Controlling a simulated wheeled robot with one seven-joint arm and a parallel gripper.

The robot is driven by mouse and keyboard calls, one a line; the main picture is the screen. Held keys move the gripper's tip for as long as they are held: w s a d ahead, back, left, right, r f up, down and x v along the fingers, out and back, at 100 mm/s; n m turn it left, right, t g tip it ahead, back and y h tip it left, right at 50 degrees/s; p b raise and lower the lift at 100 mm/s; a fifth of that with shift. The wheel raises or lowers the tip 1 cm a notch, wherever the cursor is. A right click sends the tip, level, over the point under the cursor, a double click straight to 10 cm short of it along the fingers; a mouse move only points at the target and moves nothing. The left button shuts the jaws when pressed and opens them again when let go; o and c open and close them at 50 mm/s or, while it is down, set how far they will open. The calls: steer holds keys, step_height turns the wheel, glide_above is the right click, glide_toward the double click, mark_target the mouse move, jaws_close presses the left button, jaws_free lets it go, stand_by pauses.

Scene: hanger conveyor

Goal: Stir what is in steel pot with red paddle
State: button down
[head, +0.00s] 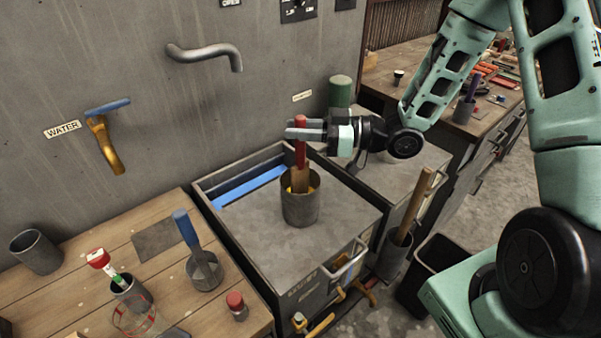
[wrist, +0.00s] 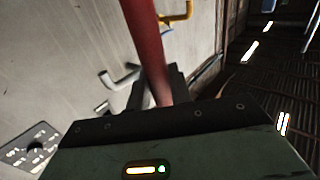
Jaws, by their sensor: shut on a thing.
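The steel pot (head: 299,210) stands upright on the grey top of the metal cabinet, with something yellow showing inside its rim. The red paddle (head: 301,150) stands nearly upright in the pot; its red handle is above and its wooden lower part enters the pot. Its lower end is hidden inside. My gripper (head: 303,131) is shut on the red handle, above the pot. In the wrist view the red handle of the paddle (wrist: 149,45) rises from between the fingers (wrist: 158,92); the pot is not visible there.
A wooden bench (head: 90,285) at the left holds a blue-handled tool (head: 187,230) in a cup, a grey cup (head: 36,252) and a small red-capped jar (head: 236,306). A green cylinder (head: 341,92) stands behind my gripper. A container with a wooden stick (head: 415,205) is at the right.

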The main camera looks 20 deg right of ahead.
steer(key=shift+r+p, duration=3.05)
steer(key=shift+r, duration=1.3)
step_height(320, 180, up, 4)
steer(key=p, duration=0.3)
